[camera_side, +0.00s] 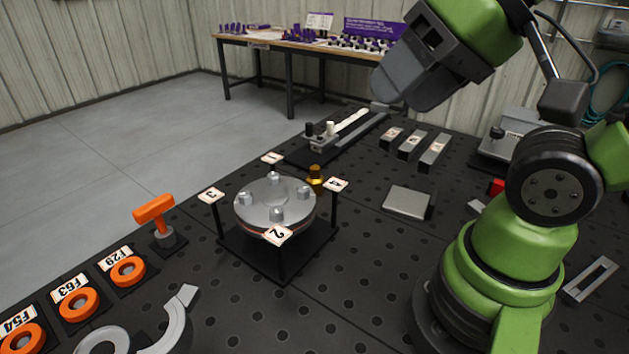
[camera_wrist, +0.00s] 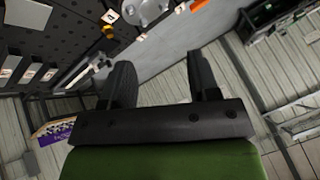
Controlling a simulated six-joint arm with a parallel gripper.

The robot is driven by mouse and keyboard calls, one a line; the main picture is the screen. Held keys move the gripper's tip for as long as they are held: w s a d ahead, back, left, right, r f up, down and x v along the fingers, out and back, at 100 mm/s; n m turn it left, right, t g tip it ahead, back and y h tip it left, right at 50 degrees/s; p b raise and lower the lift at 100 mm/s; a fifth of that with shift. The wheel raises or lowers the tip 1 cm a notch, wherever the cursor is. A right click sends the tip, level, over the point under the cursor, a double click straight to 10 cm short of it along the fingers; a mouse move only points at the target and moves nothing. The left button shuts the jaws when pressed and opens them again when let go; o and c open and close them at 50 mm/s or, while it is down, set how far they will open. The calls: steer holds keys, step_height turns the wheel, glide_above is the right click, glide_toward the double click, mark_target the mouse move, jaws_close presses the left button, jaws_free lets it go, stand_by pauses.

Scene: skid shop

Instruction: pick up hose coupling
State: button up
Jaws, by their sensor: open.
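A small brass-coloured fitting (camera_side: 315,177), which looks like the hose coupling, stands on the black perforated bench just behind the round bolted flange (camera_side: 275,204). It also shows as a small gold shape near the top of the wrist view (camera_wrist: 109,32). Its lower part is partly hidden by the flange and stand in the side view. My gripper (camera_wrist: 163,75) is open with nothing between its two dark fingers. It is raised well above the bench, up and to the right of the fitting in the side view, and clearly apart from it.
Numbered tags on posts (camera_side: 335,185) surround the flange. An orange-handled tool (camera_side: 154,209) and orange rings (camera_side: 128,271) lie left and front. Grey blocks (camera_side: 411,145) sit at the back right, and a flat metal plate (camera_side: 407,202) lies right of the flange.

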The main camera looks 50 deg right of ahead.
steer(key=n+g+h, duration=0.2)
steer(key=n+g, duration=0.5)
glide_above(315, 167)
steer(key=f, duration=2.1)
steer(key=shift+a+f, duration=0.2)
steer(key=shift+a, duration=0.05)
steer(key=shift+d+f, duration=0.2)
steer(key=shift+f, duration=2.9)
